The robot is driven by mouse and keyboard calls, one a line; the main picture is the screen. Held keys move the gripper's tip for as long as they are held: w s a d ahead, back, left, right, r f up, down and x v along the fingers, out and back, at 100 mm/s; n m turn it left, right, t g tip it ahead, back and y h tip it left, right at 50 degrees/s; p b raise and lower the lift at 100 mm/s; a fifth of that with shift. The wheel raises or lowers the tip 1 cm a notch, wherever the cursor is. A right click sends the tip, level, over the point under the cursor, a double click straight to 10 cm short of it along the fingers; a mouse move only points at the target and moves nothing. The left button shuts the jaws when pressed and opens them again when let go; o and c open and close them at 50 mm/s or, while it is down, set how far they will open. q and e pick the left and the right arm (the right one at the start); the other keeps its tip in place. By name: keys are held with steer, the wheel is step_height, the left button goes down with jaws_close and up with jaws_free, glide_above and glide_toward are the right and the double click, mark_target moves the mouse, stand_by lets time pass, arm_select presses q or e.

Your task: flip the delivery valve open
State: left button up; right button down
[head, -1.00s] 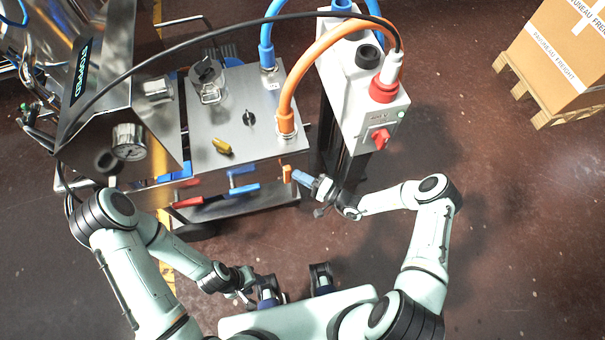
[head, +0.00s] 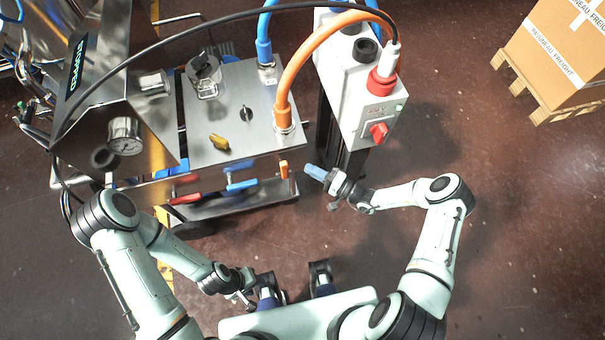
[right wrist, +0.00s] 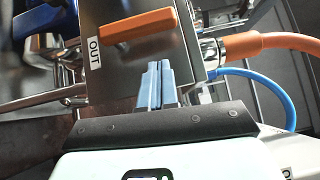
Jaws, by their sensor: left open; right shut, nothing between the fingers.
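An orange valve handle (head: 284,169) sits on the front right of the steel machine, below the orange hose. In the right wrist view the orange handle (right wrist: 137,25) lies lengthwise across the picture above an "OUT" label (right wrist: 94,52). My right gripper (head: 308,169) has blue fingers, shut and empty, just right of the handle with a small gap. In the right wrist view its fingertips (right wrist: 158,66) point towards the machine, below the handle's right end. My left gripper (head: 246,302) is open and empty, low near my base, away from the machine.
A blue handle (head: 242,186) and a red handle (head: 186,199) sit left of the orange one. A white control box (head: 360,100) with a red switch stands right of the machine. The orange hose (head: 300,70) arches above. Open floor lies to the right.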

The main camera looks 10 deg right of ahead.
arm_select(q)
steer(key=shift+w+f, duration=0.1)
steer(key=shift+f, duration=0.1)
arm_select(e)
steer(key=v, duration=0.8)
steer(key=shift+s+d+r, duration=0.2)
steer(key=shift+s+d, duration=0.05)
steer(key=shift+s, duration=0.1)
steer(key=shift+a, duration=0.1)
steer(key=s+a+f+n+g+h+p, duration=0.1)
steer(key=s+a+f+n+g, duration=0.1)
steer(key=s+a+g, duration=0.6)
steer(key=s+a+f+n+g+h+p, duration=0.1)
steer(key=s+a+f+n+g, duration=0.1)
steer(key=s+a+g, duration=0.5)
arm_select(q)
steer(key=r, duration=0.1)
steer(key=w+r+p, duration=0.1)
steer(key=r, duration=0.1)
steer(key=w+r+p, duration=0.1)
steer(key=r, duration=0.1)
arm_select(e)
steer(key=s+d+r+n+t+h, duration=0.1)
steer(key=s+d+h, duration=0.6)
steer(key=h, duration=0.1)
steer(key=shift+s+d+r+t, duration=0.25)
steer(key=shift+d+t, duration=0.05)
steer(key=shift+d, duration=0.05)
